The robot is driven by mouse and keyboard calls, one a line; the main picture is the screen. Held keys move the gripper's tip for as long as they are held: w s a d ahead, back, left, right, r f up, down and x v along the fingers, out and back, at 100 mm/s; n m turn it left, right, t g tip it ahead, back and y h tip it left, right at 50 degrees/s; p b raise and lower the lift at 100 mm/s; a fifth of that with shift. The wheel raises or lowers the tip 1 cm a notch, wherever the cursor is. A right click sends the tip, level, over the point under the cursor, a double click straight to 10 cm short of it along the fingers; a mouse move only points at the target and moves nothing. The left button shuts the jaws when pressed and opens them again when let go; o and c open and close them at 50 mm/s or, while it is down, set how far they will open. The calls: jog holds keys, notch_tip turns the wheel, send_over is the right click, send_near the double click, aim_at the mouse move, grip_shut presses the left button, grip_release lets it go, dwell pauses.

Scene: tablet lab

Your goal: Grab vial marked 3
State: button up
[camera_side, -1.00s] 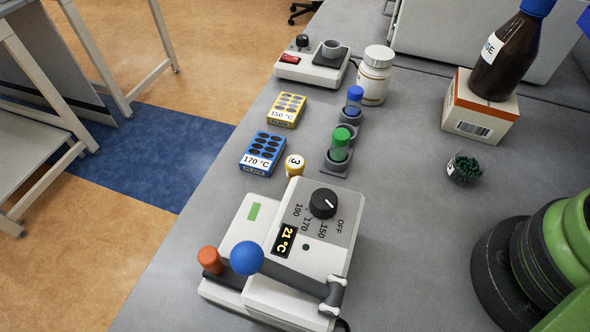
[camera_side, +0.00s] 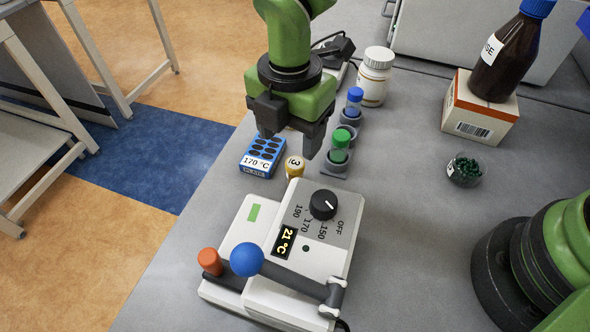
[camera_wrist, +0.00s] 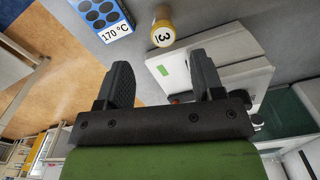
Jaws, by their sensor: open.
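The vial marked 3 (camera_side: 295,167) has a yellow cap with a white label. It stands on the bench between the blue 170 °C block and the white heating device. It also shows at the top of the wrist view (camera_wrist: 162,33), beyond my fingertips. My gripper (camera_side: 291,146) is above the bench, just behind and above the vial in the side view. Its jaws are open and empty, and they also show in the wrist view (camera_wrist: 160,80). The vial's lower part is partly hidden in the side view.
The blue 170 °C block (camera_side: 262,156) is left of the vial. The heating device (camera_side: 300,250) with a blue-knobbed lever (camera_side: 247,259) is in front. A green-capped vial (camera_side: 340,146) and a blue-capped vial (camera_side: 353,102) stand in grey holders to the right. A white bottle (camera_side: 375,77) stands behind.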

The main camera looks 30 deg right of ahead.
aim_at(295, 163)
jog(key=f, duration=0.8)
jog(key=shift+s+d+f, duration=0.15)
jog(key=shift+d+f, duration=0.1)
jog(key=shift+f, duration=0.1)
jog(key=c, duration=1)
